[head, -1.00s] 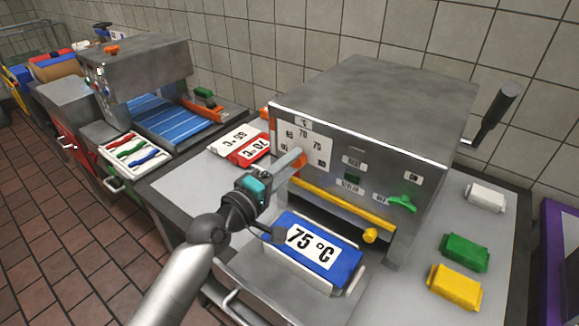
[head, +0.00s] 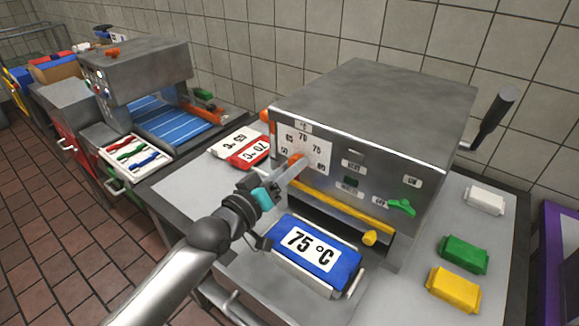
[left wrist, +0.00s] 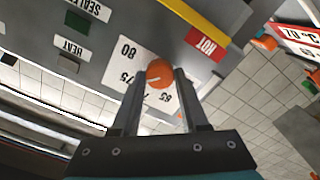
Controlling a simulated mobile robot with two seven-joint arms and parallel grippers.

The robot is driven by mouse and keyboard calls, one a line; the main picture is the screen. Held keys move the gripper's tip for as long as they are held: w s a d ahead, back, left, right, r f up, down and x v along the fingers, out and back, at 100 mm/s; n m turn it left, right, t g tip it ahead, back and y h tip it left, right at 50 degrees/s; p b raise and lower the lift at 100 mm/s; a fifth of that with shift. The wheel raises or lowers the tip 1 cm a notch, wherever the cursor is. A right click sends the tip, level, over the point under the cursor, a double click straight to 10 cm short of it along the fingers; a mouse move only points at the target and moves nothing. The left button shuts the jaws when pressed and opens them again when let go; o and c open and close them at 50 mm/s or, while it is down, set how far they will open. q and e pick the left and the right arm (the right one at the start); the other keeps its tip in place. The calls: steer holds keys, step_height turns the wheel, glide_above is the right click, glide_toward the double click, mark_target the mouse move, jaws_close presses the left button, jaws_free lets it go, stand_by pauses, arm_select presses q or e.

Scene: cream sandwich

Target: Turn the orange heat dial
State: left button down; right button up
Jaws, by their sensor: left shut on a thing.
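The orange heat dial (head: 296,160) sits on a white scale plate (head: 318,150) at the front left of the grey metal machine (head: 370,100). The plate carries several temperature numbers, including 70 and 75. My left gripper (head: 297,168) reaches in from the left, its fingers closed around the dial. In the left wrist view, the dial (left wrist: 159,73) lies between the two fingertips (left wrist: 160,80), with a pale pointer line on its face. The fingers partly cover the scale there. I cannot tell exactly which number the line marks. My right gripper is not in view.
A blue block marked 75 °C (head: 312,243) lies in a tray below my gripper. A yellow bar (head: 340,208) runs along the machine front. A green switch (head: 401,207) is at right. White, green (head: 463,254) and yellow blocks stand on the right counter. A black-handled lever (head: 490,115) sticks out.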

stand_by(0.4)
arm_select(q)
steer(key=shift+c, duration=2.1)
jaws_free()
steer(key=v, duration=1.5)
steer(key=shift+s+a, duration=0.1)
steer(key=shift+s, duration=0.05)
